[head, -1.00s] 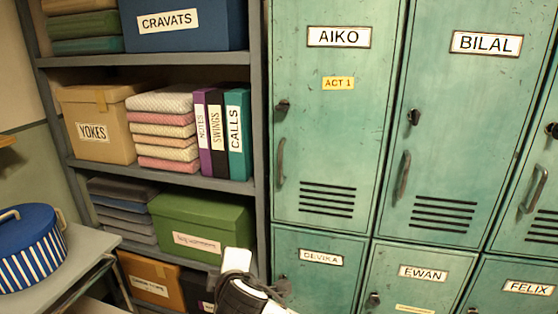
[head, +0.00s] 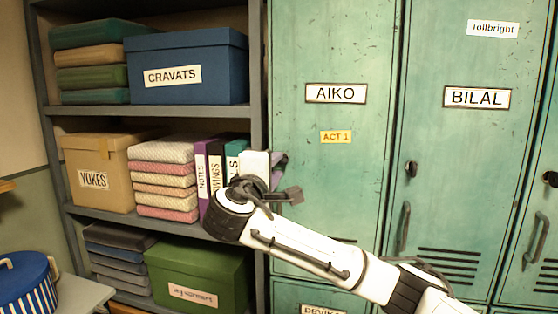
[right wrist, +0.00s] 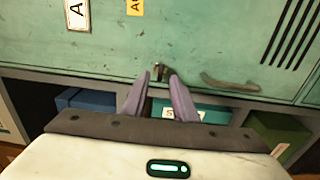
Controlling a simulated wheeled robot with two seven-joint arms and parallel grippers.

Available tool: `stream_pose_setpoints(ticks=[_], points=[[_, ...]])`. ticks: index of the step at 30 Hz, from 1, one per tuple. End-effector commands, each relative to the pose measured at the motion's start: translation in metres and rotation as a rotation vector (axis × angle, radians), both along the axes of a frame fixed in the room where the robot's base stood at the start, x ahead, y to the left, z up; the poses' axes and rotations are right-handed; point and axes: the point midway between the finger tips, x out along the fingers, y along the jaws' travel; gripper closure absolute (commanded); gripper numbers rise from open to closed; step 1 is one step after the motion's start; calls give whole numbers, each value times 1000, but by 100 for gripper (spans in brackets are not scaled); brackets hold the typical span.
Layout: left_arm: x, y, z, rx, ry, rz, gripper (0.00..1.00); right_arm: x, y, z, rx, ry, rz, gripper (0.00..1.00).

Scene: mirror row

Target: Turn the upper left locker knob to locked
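The upper left locker (head: 330,190) is green, with the name plate AIKO (head: 336,93) and a yellow ACT 1 tag. Its knob (right wrist: 160,71) is small and dark and shows in the right wrist view, at the gap between my right fingertips. I cannot tell which way it is turned, or whether the fingers touch it. My left gripper is not in view.
The locker's handle (right wrist: 230,84) is close to the fingers in the right wrist view. The BILAL locker (head: 475,170) stands to the right. A grey shelf (head: 150,112) with boxes, folded cloths and binders (head: 215,165) is directly left. A striped blue pot (head: 25,285) stands at lower left.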

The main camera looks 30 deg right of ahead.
Motion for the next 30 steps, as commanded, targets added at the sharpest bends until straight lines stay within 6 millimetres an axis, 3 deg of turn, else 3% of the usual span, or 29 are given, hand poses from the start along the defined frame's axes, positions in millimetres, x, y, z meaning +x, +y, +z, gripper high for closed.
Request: stream_pose_setpoints(ticks=[7, 18, 23, 30], points=[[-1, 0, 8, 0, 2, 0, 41, 22, -26, 1, 1, 1, 0, 74], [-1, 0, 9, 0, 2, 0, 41, 26, -30, -1, 1, 0, 2, 74], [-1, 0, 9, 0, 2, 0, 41, 26, -30, -1, 1, 0, 2, 100], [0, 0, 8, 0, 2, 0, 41, 26, -30, -1, 5, -3, 2, 100]])
